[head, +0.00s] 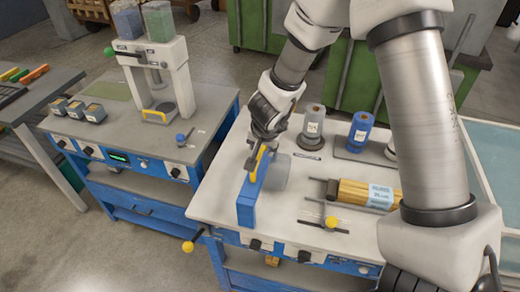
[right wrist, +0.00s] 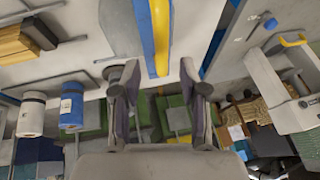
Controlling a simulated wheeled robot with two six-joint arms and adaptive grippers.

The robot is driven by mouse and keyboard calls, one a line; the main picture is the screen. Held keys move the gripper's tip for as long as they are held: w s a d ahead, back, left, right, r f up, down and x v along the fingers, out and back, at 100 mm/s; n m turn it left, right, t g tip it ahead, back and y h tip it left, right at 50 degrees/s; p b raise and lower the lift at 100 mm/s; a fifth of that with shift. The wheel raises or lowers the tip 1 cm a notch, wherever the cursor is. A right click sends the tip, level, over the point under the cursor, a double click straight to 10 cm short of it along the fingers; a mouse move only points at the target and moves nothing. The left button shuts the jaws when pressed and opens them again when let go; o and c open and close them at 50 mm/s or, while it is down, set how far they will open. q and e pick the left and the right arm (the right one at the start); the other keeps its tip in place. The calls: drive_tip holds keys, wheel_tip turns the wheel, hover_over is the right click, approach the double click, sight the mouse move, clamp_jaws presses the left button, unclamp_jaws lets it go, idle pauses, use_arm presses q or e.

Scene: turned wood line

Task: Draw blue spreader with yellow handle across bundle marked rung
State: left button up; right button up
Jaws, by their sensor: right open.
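The blue spreader (head: 247,205) with its yellow handle (head: 257,166) stands on the white worktop near its left edge. My right gripper (head: 264,147) is open at the handle's upper end. In the right wrist view the yellow handle (right wrist: 160,38) and blue body (right wrist: 146,38) lie just beyond and between the open fingers (right wrist: 152,72); contact cannot be told. A bundle of wooden rods (head: 352,192) with a pale blue label lies right of the spreader; its lettering is too small to read. My left gripper is out of view.
Grey and blue rolls (head: 360,128) stand at the back of the worktop (head: 225,190). A thin bar with a yellow knob (head: 331,222) lies before the bundle. A grey press (head: 165,75) stands on the left bench.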

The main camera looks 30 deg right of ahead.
sight(260, 152)
drive_tip(key=x, duration=0.3)
drive_tip(key=shift+s+f+b, duration=0.2)
drive_tip(key=shift+f+b, duration=0.05)
drive_tip(key=shift+b, duration=0.15)
drive_tip(key=shift+w+d+f, duration=0.3)
drive_tip(key=shift+w+f, duration=0.5)
drive_tip(key=shift+w, duration=0.2)
drive_tip(key=shift+s+a+r, duration=0.1)
drive_tip(key=shift+s+r, duration=0.15)
drive_tip(key=shift+r, duration=0.05)
drive_tip(key=shift+c, duration=0.6)
drive_tip(key=shift+s+a+r, duration=0.1)
drive_tip(key=shift+s+r, duration=0.1)
drive_tip(key=shift+s, duration=0.1)
clamp_jaws()
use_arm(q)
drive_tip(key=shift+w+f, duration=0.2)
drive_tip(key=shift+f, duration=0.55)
use_arm(e)
drive_tip(key=shift+f, duration=0.1)
